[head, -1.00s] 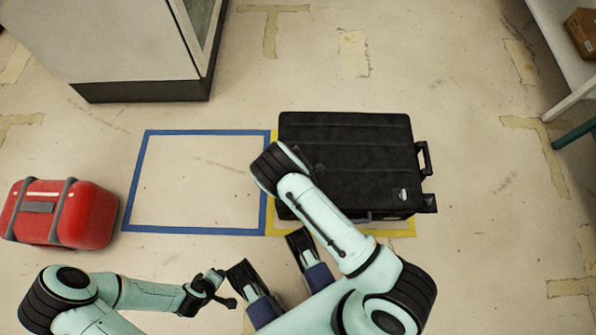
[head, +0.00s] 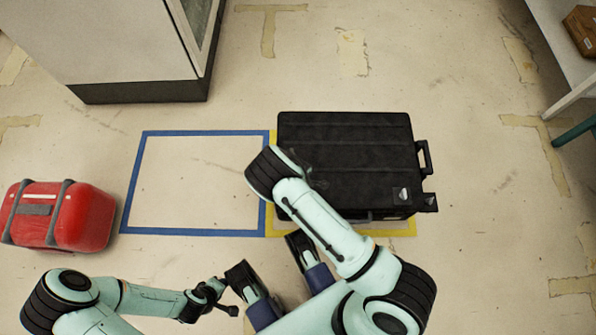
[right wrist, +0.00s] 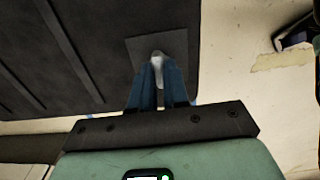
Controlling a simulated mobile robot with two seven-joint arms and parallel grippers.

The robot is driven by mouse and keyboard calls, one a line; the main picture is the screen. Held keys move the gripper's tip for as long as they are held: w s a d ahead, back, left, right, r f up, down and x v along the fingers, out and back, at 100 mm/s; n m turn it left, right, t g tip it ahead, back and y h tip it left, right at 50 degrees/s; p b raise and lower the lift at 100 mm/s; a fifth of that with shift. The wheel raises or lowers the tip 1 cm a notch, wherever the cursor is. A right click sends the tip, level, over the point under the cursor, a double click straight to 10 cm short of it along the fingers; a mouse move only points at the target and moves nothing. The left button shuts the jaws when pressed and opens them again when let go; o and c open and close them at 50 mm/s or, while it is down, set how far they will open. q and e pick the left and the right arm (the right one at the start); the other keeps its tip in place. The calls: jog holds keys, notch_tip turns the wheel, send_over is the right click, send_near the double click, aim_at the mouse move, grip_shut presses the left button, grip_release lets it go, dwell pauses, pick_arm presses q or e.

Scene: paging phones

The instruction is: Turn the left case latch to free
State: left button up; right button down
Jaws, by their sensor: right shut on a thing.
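The black case (head: 345,150) lies flat on the floor in the head view. Its right latch (head: 402,195) is a small pale piece near the front right corner. The left front corner is hidden by my right arm. In the right wrist view the left latch (right wrist: 155,54), a pale silver knob, stands on a dark square plate (right wrist: 181,42) near the case's corner. My right gripper (right wrist: 158,70) is shut on this latch with its blue fingers. My left gripper (head: 224,296) is open and empty, low over the floor in front of the blue square.
A blue taped square (head: 130,180) on the floor left of the case is empty. A red case (head: 90,220) lies at the far left. A grey cabinet (head: 110,45) stands at the back left, and a table (head: 550,40) at the right edge. Yellow tape (head: 405,227) borders the case.

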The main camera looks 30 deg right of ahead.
jog(key=shift+m, duration=0.3)
jog(key=c, duration=1.1)
grip_release()
pick_arm(q)
jog(key=w+d+r+t+p, duration=0.1)
jog(key=w+r+t+p, duration=0.1)
jog(key=w+r+p, duration=0.3)
jog(key=shift+m+g+h, duration=0.3)
jog(key=shift+g, duration=0.5)
jog(key=shift+s+d+r, duration=0.35)
jog(key=shift+s+r, duration=0.1)
jog(key=shift+s, duration=0.25)
jog(key=shift+s+d+r, duration=0.3)
jog(key=shift+s+r, duration=0.1)
jog(key=shift+s, duration=0.3)
jog(key=shift+s+d+r, duration=0.35)
jog(key=shift+s+r, duration=0.1)
jog(key=shift+s, duration=0.25)
pick_arm(e)
jog(key=shift+r, duration=6.75)
